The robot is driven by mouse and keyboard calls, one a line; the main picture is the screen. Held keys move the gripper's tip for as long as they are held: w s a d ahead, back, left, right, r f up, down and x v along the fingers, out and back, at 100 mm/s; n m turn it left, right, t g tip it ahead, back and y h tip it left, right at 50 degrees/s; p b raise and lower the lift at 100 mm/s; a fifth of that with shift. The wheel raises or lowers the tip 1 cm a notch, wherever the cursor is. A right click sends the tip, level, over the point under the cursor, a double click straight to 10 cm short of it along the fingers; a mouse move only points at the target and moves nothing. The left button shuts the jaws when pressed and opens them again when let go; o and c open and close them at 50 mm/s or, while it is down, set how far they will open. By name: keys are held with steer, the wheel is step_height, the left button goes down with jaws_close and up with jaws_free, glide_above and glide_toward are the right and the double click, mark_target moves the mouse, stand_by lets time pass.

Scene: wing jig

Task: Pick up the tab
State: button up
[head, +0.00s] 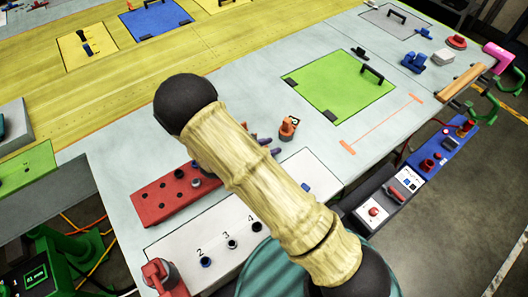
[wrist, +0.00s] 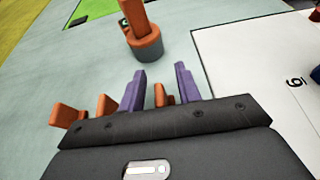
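An orange piece (head: 288,126) with a dark grey round base stands on the pale table, and I take it to be the tab. In the wrist view the orange piece (wrist: 138,20) rises from its grey base (wrist: 146,46), beyond my fingertips and slightly left of centre. My gripper (wrist: 160,70) has two purple fingers spread apart with nothing between their tips. In the head view my arm hides most of the gripper (head: 268,146); its purple tips show just left of and below the orange piece, apart from it.
A red block (head: 160,197) with holes and a white numbered panel (head: 185,243) lie near my arm. A green panel (head: 325,87) with a black handle (head: 372,72) lies beyond the orange piece.

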jaws_close()
steer(key=shift+r, duration=0.15)
step_height(320, 180, up, 10)
steer(key=b, duration=0.3)
stand_by(0.5)
stand_by(0.4)
